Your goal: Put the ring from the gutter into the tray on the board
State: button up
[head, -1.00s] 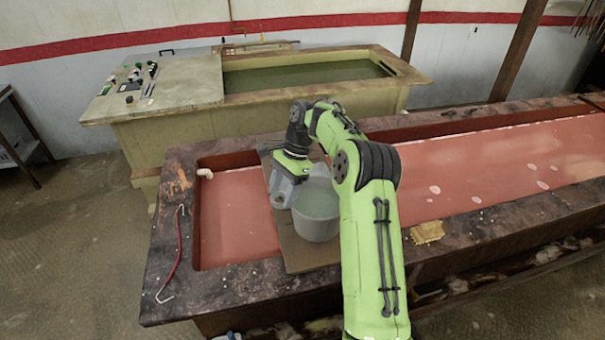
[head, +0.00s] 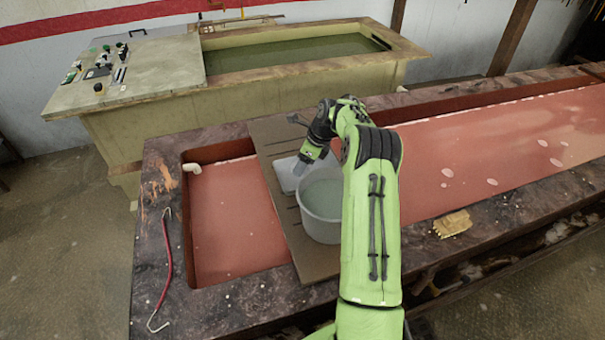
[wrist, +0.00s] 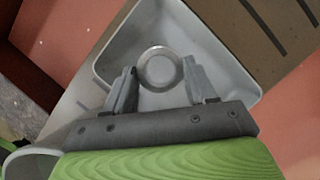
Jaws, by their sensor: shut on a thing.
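My gripper (wrist: 160,85) is shut on a round grey metal ring (wrist: 160,69), held between its two fingertips in the wrist view. Behind the ring is the inside of a pale rectangular tray (wrist: 120,44); I cannot tell whether the ring touches its floor. In the head view the tray (head: 284,180) lies on a brown slotted board (head: 268,135), left of a pale bucket. My gripper (head: 301,167) is at the tray there, and the ring is too small to make out.
The round bucket (head: 322,207) stands close right of the tray. The board spans a long basin of reddish liquid (head: 225,220) with a dark stained rim. A red hooked rod (head: 167,265) lies on the left rim and a yellow sponge-like block (head: 453,223) on the front rim.

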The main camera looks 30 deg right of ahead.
aim_at(298, 179)
jog(key=shift+w+f, duration=0.1)
jog(key=shift+f, duration=1.9)
jog(key=o, duration=1.1)
jog(key=shift+c, duration=0.2)
jog(key=v, duration=1.2)
jog(key=s+a+r+n+h, duration=0.2)
jog(key=s+a+r+n, duration=0.2)
jog(key=a+r+n, duration=0.65)
jog(key=s+a+r+n+h, duration=0.1)
jog(key=s+a+r+n, duration=0.2)
jog(key=s+a+n, duration=0.35)
jog(key=s+a+r+n, duration=0.3)
jog(key=s+a+n, duration=0.1)
jog(key=s+a, duration=0.5)
jog(key=s+f+n+t, duration=0.2)
jog(key=s+n, duration=0.5)
jog(key=s, duration=0.5)
jog(key=shift+a+f+p, duration=0.25)
jog(key=shift+f+p, duration=0.2)
jog(key=shift+f, duration=0.45)
